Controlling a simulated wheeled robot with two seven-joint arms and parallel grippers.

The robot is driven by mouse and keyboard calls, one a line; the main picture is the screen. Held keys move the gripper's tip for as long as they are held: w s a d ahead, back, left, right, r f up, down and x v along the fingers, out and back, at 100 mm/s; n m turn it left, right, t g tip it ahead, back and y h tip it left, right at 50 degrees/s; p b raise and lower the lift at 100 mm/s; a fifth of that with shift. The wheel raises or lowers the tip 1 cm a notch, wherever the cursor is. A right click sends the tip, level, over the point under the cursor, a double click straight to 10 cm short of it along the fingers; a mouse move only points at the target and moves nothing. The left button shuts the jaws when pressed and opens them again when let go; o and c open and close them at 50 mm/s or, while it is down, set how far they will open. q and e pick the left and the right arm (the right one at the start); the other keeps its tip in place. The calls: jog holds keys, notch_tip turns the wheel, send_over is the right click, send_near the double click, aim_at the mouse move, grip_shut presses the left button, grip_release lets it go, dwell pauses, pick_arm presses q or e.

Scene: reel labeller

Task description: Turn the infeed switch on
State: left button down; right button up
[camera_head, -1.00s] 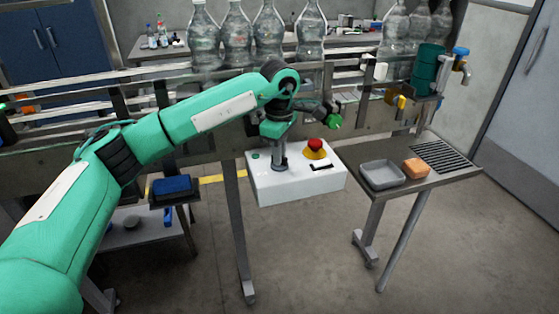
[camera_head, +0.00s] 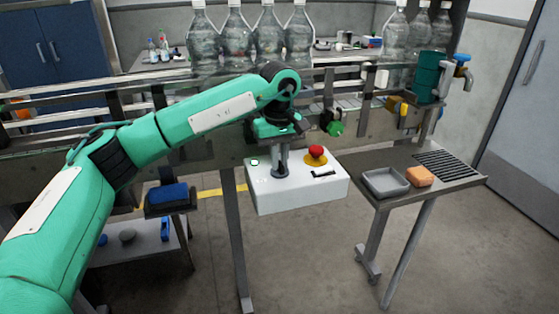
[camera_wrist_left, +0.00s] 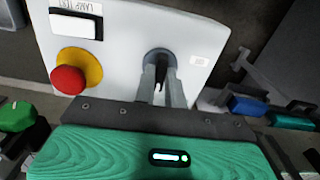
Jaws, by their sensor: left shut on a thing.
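The white control box (camera_head: 300,194) hangs at the front of the conveyor. Its dark round switch (camera_wrist_left: 160,57) shows in the left wrist view, at the fingertips of my left gripper (camera_wrist_left: 161,84). The gripper (camera_head: 280,171) points down onto the box and is shut on the switch knob. The fingers cover most of the knob, so its exact angle cannot be told. A small green lamp (camera_head: 254,162) on the box's left side has a bright, pale centre. My right gripper is not in view.
A red emergency button (camera_head: 316,151) on a yellow collar sits right of the gripper, with a dark-framed lamp-test button (camera_wrist_left: 75,24) near it. A side table with a grey tray (camera_head: 385,182) and orange sponge (camera_head: 419,176) stands right. Clear bottles (camera_head: 236,45) stand behind.

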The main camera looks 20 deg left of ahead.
pick_arm(q)
jog(key=shift+r+m, duration=0.15)
jog(key=shift+m, duration=0.15)
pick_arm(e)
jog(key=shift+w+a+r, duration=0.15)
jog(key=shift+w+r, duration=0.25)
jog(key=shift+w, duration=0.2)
pick_arm(q)
jog(key=c, duration=1.5)
grip_release()
jog(key=shift+o, duration=0.2)
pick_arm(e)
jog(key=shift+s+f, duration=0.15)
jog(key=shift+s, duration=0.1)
